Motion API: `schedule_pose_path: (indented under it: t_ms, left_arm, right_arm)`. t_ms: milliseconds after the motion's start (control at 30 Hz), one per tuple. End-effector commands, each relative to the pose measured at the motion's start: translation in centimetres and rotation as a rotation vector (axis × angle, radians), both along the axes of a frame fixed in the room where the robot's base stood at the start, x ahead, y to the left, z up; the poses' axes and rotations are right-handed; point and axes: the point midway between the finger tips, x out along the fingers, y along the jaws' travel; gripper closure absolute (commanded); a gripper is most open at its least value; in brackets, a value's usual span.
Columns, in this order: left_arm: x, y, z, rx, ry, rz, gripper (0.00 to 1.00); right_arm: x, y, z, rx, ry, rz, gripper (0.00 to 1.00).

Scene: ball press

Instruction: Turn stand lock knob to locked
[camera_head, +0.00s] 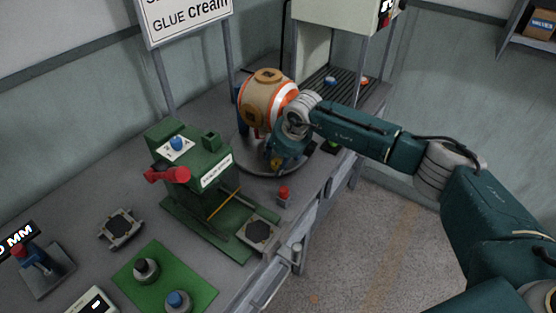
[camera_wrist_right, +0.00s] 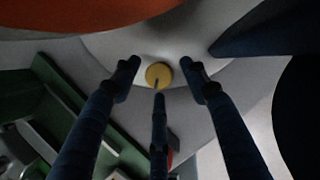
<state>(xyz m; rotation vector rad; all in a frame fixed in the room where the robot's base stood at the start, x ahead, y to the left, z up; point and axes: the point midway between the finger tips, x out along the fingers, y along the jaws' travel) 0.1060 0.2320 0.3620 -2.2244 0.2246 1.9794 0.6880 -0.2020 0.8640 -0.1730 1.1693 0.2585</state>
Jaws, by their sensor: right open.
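The yellow round lock knob (camera_wrist_right: 158,75) with a dark line on it sits on the pale grey stand (camera_wrist_right: 105,50) in the right wrist view. My right gripper (camera_head: 279,164) is at the front of the stand, below the ball. In the wrist view its three dark fingers are spread open around the knob, with no clear contact showing. The orange, white and tan ball (camera_head: 268,98) rests on the stand, whose round base (camera_head: 258,165) shows in the head view. The knob is hidden behind my gripper in the head view. My left gripper is not in view.
A green press (camera_head: 195,175) with a red handle stands left of the stand. A small red button (camera_head: 284,193) is in front, near the bench edge. A green mat (camera_head: 190,262) with two knobs lies at the front left. A cream machine (camera_head: 340,22) stands behind.

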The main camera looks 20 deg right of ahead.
Motion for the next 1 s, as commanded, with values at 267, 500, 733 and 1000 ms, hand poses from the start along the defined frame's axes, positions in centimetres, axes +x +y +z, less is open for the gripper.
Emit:
schedule_pose_path:
  t_ms: [267, 500, 733, 1000]
  left_arm:
    - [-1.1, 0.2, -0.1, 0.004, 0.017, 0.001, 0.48]
    - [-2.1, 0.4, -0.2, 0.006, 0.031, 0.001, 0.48]
    - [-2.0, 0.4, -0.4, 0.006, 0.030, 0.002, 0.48]
    - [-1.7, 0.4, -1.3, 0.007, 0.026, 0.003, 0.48]
  right_arm:
    - [0.0, 0.0, 0.0, 0.000, 0.000, 0.000, 0.69]
    - [0.0, 0.0, 0.0, -0.001, 0.000, 0.000, 0.98]
    - [0.0, 0.0, 0.0, -0.002, -0.002, -0.030, 0.98]
    - [0.1, 0.1, -0.1, -0.002, -0.004, -0.179, 0.98]
